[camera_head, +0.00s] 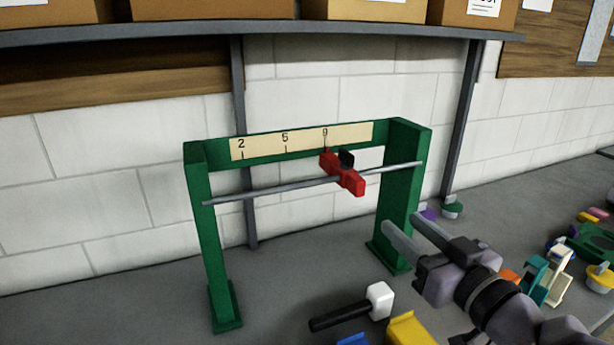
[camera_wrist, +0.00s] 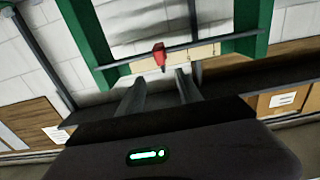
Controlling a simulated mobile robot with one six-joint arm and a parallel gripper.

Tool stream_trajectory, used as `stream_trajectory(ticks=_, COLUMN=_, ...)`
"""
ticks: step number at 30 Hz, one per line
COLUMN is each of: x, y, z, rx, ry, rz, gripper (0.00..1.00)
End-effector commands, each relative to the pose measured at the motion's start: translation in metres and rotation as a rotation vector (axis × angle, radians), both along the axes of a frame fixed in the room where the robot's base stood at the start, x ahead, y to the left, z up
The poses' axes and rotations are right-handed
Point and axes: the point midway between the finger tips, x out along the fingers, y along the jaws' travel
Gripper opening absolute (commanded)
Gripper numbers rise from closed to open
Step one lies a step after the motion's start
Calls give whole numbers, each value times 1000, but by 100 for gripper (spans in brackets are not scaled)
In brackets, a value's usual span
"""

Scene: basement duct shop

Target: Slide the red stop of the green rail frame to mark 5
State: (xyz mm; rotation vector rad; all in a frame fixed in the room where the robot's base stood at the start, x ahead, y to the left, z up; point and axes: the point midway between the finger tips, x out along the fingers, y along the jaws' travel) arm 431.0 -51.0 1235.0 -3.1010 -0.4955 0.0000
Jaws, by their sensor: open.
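The green rail frame (camera_head: 205,230) stands upright on the grey bench, with a thin metal rod between its two posts. Its cream scale strip (camera_head: 260,145) carries marks 2, 5 and 9 from left to right. The red stop (camera_head: 345,175), with a small black part behind it, sits on the rod with its rear end at mark 9. My gripper (camera_head: 400,220) is open and empty, in front of and below the stop near the right post. In the wrist view, which is upside down, the stop (camera_wrist: 159,56) lies ahead between my fingers (camera_wrist: 161,76), apart from them.
A white-headed mallet (camera_head: 378,300) and a yellow block (camera_head: 410,330) lie in front of the frame. Several small coloured parts, including a green one (camera_head: 595,243), crowd the right side. A shelf (camera_head: 200,35) with cardboard boxes (camera_head: 365,10) runs above. The bench's left is clear.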

Motion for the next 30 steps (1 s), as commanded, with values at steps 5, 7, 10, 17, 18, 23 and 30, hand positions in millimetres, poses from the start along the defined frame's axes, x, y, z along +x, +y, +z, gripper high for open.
stream_trajectory(ticks=5, x=34, y=13, z=13, rx=7, ry=8, rz=7, gripper=42)
stream_trajectory(ticks=7, x=46, y=17, z=14, rx=6, ry=7, rz=5, gripper=42)
stream_trajectory(ticks=10, x=68, y=24, z=14, rx=4, ry=8, rz=4, gripper=42)
stream_trajectory(ticks=17, x=124, y=42, z=0, rx=-4, ry=0, rz=0, gripper=42)
stream_trajectory(ticks=18, x=131, y=44, z=0, rx=-4, ry=0, rz=0, gripper=42)
stream_trajectory(ticks=23, x=152, y=51, z=1, rx=-4, ry=-1, rz=-2, gripper=42)
stream_trajectory(ticks=30, x=159, y=52, z=1, rx=-3, ry=0, rz=-4, gripper=42)
